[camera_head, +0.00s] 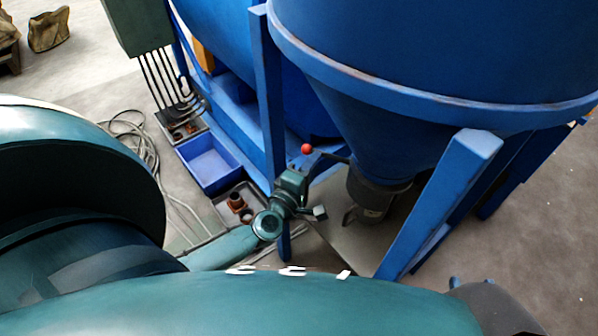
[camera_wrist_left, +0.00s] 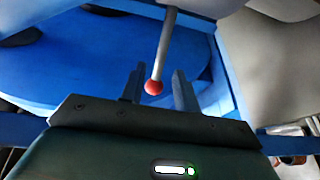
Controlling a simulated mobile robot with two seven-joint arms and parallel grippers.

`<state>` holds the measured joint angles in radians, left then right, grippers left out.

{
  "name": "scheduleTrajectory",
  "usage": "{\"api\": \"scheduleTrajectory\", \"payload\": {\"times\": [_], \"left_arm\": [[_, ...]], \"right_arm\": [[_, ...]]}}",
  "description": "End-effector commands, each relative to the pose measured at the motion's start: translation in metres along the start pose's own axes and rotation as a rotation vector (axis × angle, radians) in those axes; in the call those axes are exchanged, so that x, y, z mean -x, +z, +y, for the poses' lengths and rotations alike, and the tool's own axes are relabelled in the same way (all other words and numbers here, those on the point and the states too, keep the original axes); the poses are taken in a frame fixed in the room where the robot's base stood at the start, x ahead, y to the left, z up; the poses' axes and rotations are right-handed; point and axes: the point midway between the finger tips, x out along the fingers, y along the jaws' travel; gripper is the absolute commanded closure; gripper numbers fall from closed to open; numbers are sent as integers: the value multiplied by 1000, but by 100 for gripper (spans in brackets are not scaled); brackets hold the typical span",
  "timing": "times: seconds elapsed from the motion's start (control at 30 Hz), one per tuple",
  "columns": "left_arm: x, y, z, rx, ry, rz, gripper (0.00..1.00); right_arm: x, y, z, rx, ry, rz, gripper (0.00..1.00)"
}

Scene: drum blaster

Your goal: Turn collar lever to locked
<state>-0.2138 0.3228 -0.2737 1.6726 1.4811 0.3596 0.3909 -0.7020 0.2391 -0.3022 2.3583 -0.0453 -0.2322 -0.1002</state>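The collar lever is a grey rod (camera_wrist_left: 166,42) ending in a red ball knob (camera_wrist_left: 153,87). In the head view the red knob (camera_head: 306,149) shows beside the blue frame, left of the dark outlet collar (camera_head: 372,196) under the hopper cone. My left gripper (camera_wrist_left: 158,74) is open, with its two dark fingers apart on either side of the knob and the end of the rod. I cannot tell whether either finger touches it. In the head view my left gripper (camera_head: 312,162) is small, close to the knob, and its fingers are hard to make out. My right gripper is not seen.
Blue frame legs (camera_head: 440,205) stand right of the collar, and another upright (camera_head: 268,95) stands to its left. A blue bin (camera_head: 208,163), a tray with brown parts (camera_head: 238,203) and loose cables (camera_head: 135,135) lie on the floor at left.

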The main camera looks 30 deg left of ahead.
Motion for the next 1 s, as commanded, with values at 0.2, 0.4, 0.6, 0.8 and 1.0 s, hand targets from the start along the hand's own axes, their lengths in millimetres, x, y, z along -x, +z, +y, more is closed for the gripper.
{"api": "scheduleTrajectory", "payload": {"times": [0.2,0.4,0.6,0.8,1.0], "left_arm": [[48,0,0,-1,-3,-1,69],[71,0,0,-1,0,-1,69],[76,0,0,0,1,0,69],[76,0,0,0,1,0,69],[76,0,0,0,1,0,69]], "right_arm": [[2,-1,3,-12,7,-30,64],[3,-3,4,-18,8,-36,64],[3,-2,4,-19,7,-41,64],[3,-1,3,-20,6,-42,64],[3,0,1,-22,3,-43,64]]}}
